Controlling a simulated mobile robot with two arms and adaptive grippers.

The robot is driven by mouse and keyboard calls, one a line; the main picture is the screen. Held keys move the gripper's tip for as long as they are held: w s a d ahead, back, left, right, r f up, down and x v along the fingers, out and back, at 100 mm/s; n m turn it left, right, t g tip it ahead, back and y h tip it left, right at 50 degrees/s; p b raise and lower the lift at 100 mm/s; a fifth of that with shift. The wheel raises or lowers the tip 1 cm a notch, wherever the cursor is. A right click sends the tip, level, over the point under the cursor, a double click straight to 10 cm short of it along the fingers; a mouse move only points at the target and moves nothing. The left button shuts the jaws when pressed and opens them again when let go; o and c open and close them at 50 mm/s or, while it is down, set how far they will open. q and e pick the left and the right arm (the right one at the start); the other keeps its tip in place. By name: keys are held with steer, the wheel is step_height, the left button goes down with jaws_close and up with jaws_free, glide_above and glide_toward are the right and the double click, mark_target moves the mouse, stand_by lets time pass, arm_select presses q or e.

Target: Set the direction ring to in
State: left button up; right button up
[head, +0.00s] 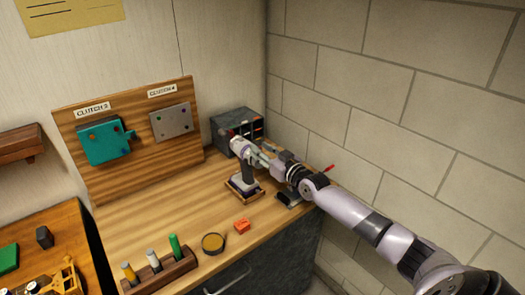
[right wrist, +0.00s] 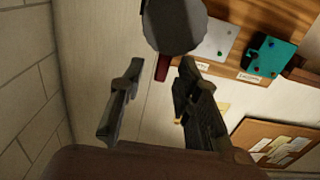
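A tool with a pale body (head: 244,150) stands upright on a small wooden base (head: 243,189) near the back right of the workbench. I cannot make out the direction ring or its setting. In the right wrist view a dark grey round part (right wrist: 178,22) is at the top, beyond the fingertips; it may belong to this tool. My right gripper (head: 262,154) is close beside the tool, on its right. Contact with the tool cannot be made out. My left gripper is out of view.
A dark box (head: 236,128) stands behind the tool, near the brick wall (head: 400,90). A wooden board (head: 80,115) carries a teal plate and a grey plate. An orange block (head: 241,226), a round tin (head: 213,243) and a marker rack (head: 160,275) lie in front.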

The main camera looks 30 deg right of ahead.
steer(key=shift+c, duration=0.2)
jaws_close()
stand_by(0.4)
steer(key=shift+w+d+f+m+b, duration=0.1)
steer(key=shift+d+m+b, duration=0.3)
steer(key=shift+m+b, duration=0.65)
steer(key=shift+s+d+f+m+b, duration=0.15)
steer(key=shift+d+m+b, duration=0.3)
steer(key=shift+m+b, duration=0.55)
steer(key=shift+w+d+f+m+b, duration=0.15)
steer(key=shift+d+m+b, duration=0.25)
steer(key=shift+m+b, duration=0.65)
steer(key=shift+o, duration=0.2)
jaws_free()
